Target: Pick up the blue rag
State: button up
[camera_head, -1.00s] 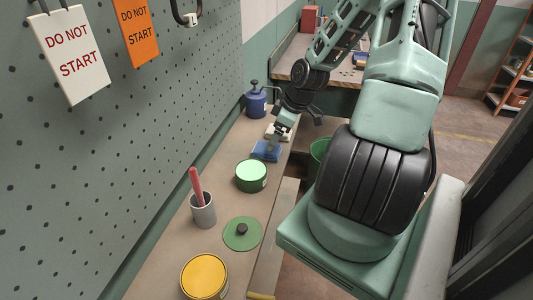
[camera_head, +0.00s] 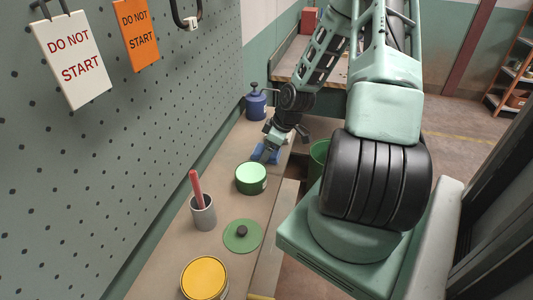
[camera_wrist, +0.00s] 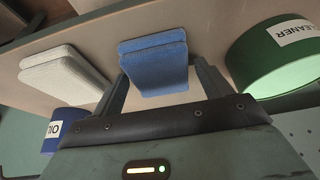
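The blue rag (camera_wrist: 155,66) is a folded, stacked pad on the bench top. In the wrist view it lies between the two spread fingers of my gripper (camera_wrist: 161,64). The fingers stand one on each side of it, and I cannot tell whether either touches it. In the head view the blue rag (camera_head: 274,155) is partly hidden behind my gripper (camera_head: 266,152), which reaches down over it.
A white folded rag (camera_wrist: 65,74) lies beside the blue one. A blue oil can (camera_head: 256,104) stands beyond, and a green cleaner tin (camera_head: 251,178) stands close on the near side. A grey cup (camera_head: 203,213), green lid (camera_head: 242,235) and yellow tin (camera_head: 204,278) are nearer.

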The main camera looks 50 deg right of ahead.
jog(key=c, duration=0.7)
jog(key=shift+r, duration=0.1)
notch_tip(320, 180, up, 10)
